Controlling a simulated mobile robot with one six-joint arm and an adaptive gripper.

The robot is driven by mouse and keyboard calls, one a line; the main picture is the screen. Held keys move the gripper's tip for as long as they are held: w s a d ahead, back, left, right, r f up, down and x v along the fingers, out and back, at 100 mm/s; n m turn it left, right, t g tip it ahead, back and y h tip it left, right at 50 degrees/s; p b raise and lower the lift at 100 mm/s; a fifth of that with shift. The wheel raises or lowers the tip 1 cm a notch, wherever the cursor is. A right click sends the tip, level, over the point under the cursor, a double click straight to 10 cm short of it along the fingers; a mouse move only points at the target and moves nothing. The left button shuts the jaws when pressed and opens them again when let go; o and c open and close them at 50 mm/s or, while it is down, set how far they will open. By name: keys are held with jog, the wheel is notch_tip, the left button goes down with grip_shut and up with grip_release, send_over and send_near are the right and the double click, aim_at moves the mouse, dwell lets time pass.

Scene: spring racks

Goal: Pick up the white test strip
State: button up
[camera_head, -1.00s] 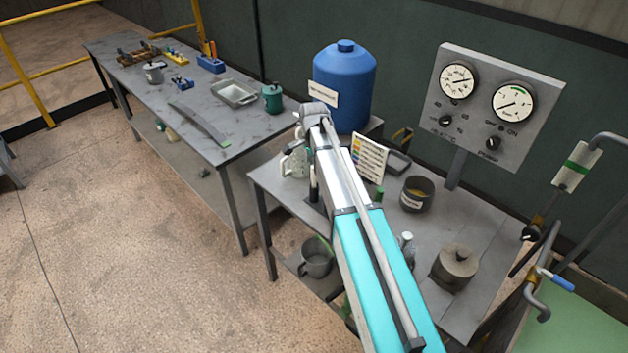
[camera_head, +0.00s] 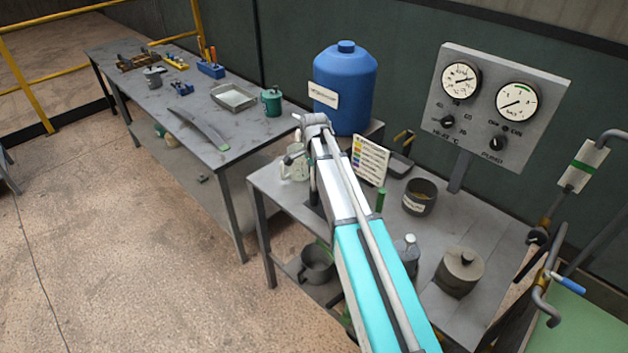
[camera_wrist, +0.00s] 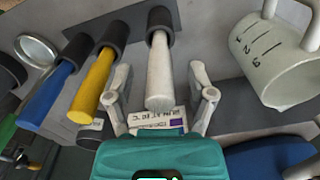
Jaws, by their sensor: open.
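The white test strip (camera_wrist: 160,72) is a pale, thick stick in the middle of the wrist view, its upper end inside a dark sleeve (camera_wrist: 160,20). My gripper (camera_wrist: 162,95) is open, with one pale finger on each side of the strip and a visible gap on both sides. A yellow stick (camera_wrist: 92,85) and a blue stick (camera_wrist: 50,92), also in dark sleeves, stand to the left of it. In the head view my own arm hides the strip and the gripper.
A pale measuring jug (camera_wrist: 275,65) stands close on the right in the wrist view. In the head view, a blue drum (camera_head: 344,90), a colour chart (camera_head: 370,160), a dark pot (camera_head: 419,197) and a lidded pot (camera_head: 460,272) surround my arm.

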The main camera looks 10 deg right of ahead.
jog(key=shift+c, duration=0.2)
jog(key=c, duration=0.9)
jog(key=shift+r, duration=0.2)
notch_tip(320, 180, up, 10)
jog(key=p, duration=1)
jog(key=shift+f, duration=0.2)
jog(key=shift+s, duration=0.1)
